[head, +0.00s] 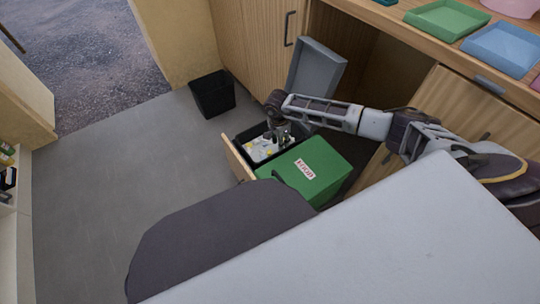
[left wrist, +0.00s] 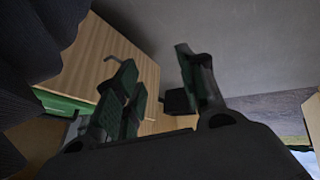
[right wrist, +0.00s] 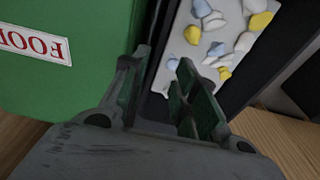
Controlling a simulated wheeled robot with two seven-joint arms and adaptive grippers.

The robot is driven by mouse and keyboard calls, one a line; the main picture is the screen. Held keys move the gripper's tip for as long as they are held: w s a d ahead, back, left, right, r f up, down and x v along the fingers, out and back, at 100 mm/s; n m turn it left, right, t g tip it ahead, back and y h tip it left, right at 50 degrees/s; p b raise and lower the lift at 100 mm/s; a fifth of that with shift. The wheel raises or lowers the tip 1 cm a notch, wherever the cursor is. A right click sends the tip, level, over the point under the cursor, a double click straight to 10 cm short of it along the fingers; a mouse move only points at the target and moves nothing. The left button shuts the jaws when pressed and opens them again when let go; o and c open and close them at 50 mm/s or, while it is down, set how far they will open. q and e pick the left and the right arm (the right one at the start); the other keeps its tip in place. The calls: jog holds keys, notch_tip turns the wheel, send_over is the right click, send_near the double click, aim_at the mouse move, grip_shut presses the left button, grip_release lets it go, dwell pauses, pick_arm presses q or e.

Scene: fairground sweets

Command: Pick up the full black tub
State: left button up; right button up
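A black tub (head: 240,137) filled with white, yellow and blue-grey pieces sits in the pulled-out drawer beside a green bin (head: 310,152) labelled FOOD. The tub also shows in the right wrist view (right wrist: 276,81). My right gripper (head: 279,135) is over the tub. In the right wrist view its fingers (right wrist: 162,62) stand apart, one on each side of the tub wall nearest the green bin; contact cannot be told. My left gripper (left wrist: 160,75) is open and empty in the left wrist view and out of sight in the head view.
A second black tub (head: 212,94) stands on the floor beyond the drawer. A grey panel or lid (head: 316,68) leans by the cabinet. Green (head: 446,19) and blue (head: 502,48) trays lie on the counter. The floor left of the drawer is clear.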

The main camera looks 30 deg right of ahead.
pick_arm(q)
jog(key=shift+f, duration=0.1)
pick_arm(e)
jog(key=shift+f, duration=0.15)
jog(key=shift+s+f+b, duration=0.1)
jog(key=shift+f+b, duration=0.3)
jog(key=shift+f, duration=0.45)
jog(key=shift+f+b, duration=0.35)
jog(key=shift+d+f+b, duration=0.15)
jog(key=shift+f+b, duration=0.4)
jog(key=shift+f, duration=0.6)
pick_arm(q)
jog(key=f, duration=0.3)
jog(key=shift+d+f+t, duration=0.3)
jog(key=shift+d, duration=0.05)
pick_arm(e)
jog(key=shift+f, duration=0.1)
pick_arm(q)
jog(key=shift+w+r, duration=0.1)
pick_arm(e)
grip_shut()
pick_arm(q)
jog(key=shift+w+h, duration=0.1)
jog(key=shift+h, duration=0.2)
